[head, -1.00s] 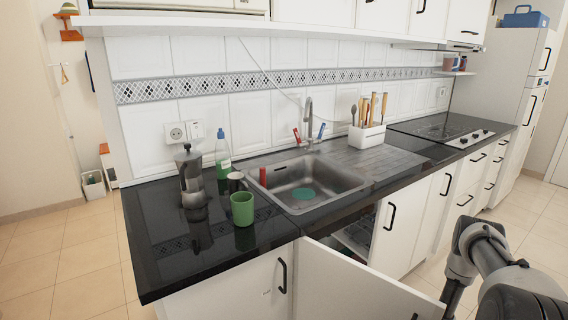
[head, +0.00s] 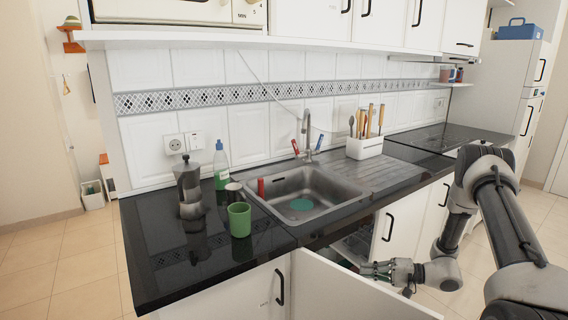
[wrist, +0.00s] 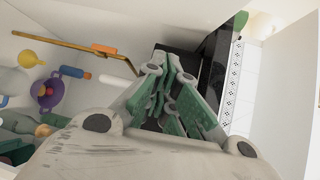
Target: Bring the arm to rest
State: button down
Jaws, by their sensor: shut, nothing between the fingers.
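My arm comes in from the right in the head view. My gripper (head: 368,269) is low in front of the cabinets, beside the open white cabinet door (head: 350,292). It points left and is shut and empty. In the wrist view the closed green-padded fingers of my gripper (wrist: 172,68) show with nothing between them.
The dark counter (head: 165,265) holds a moka pot (head: 190,188), a green mug (head: 239,220), a soap bottle (head: 221,167) and a utensil holder (head: 364,147) beside the sink (head: 305,190). The wrist view shows a purple colander (wrist: 46,95) and a yellow item (wrist: 32,58) at left.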

jog(key=s+r+n+g+h, duration=0.2)
jog(key=s+r, duration=0.2)
jog(key=r, duration=0.5)
jog(key=s+r+n+g+h, duration=0.1)
jog(key=s+r+g+h, duration=0.2)
jog(key=r, duration=0.6)
jog(key=s+r+n+g+h, duration=0.1)
jog(key=s+r+n+h, duration=0.1)
jog(key=s+r, duration=0.5)
jog(key=s+d+r+t+h, duration=0.2)
jog(key=s+d+r+h, duration=0.2)
jog(key=s+r, duration=0.3)
jog(key=s+d+r+t+h, duration=0.3)
jog(key=s+d+r+h, duration=0.1)
jog(key=s+r, duration=0.3)
jog(key=shift+s+d+m+t+h, duration=0.3)
jog(key=shift+s+d, duration=0.25)
jog(key=shift+s, duration=0.45)
jog(key=shift+f, duration=0.1)
